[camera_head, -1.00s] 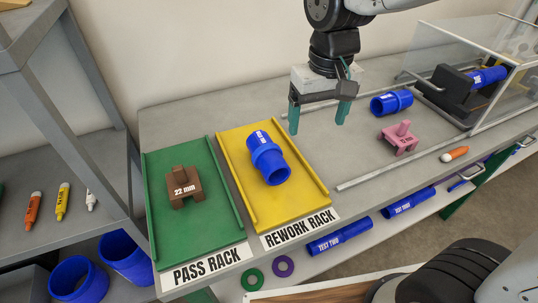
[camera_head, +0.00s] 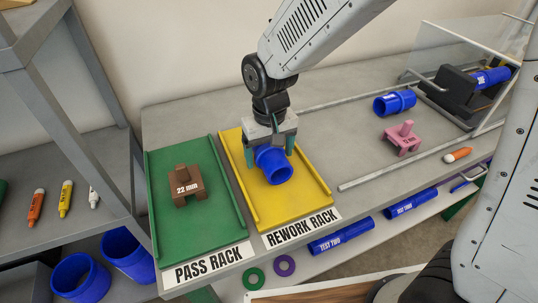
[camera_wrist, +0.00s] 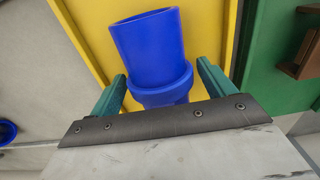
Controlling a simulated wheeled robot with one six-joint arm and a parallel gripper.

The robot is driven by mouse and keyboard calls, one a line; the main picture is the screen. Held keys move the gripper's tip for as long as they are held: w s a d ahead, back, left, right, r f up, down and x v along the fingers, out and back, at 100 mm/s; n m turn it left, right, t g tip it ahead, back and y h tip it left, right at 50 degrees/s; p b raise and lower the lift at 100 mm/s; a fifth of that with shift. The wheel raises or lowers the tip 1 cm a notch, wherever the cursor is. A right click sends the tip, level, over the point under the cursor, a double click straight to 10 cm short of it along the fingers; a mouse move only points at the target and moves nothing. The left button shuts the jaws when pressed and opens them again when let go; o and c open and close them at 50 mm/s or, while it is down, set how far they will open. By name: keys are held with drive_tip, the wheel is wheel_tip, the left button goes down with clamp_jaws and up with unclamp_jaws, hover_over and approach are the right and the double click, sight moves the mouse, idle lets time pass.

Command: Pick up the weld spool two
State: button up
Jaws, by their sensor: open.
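The blue weld spool (camera_head: 273,167) lies on the yellow rework rack (camera_head: 303,207), its open end toward the front. Its lettering, seen a moment ago, is now hidden under my gripper. My gripper (camera_head: 271,158) is over the spool from above, with its teal fingers open, one on each side of it. In the wrist view the spool (camera_wrist: 155,50) lies between the two fingers of my gripper (camera_wrist: 160,88). Small gaps seem to show beside the narrower part, but I cannot tell whether a finger touches.
The green pass rack (camera_head: 215,235) with a brown 22 mm block (camera_head: 186,187) stands at left. At right are another blue spool (camera_head: 394,103), a pink block (camera_head: 403,140), an orange marker (camera_head: 458,155) and a clear-walled machine (camera_head: 455,85). Metal rails cross the table.

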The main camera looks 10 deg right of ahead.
drive_tip(key=shift+f, duration=0.2)
drive_tip(key=c, duration=1.1)
drive_tip(key=shift+c, duration=0.2)
drive_tip(key=shift+r, duration=0.15)
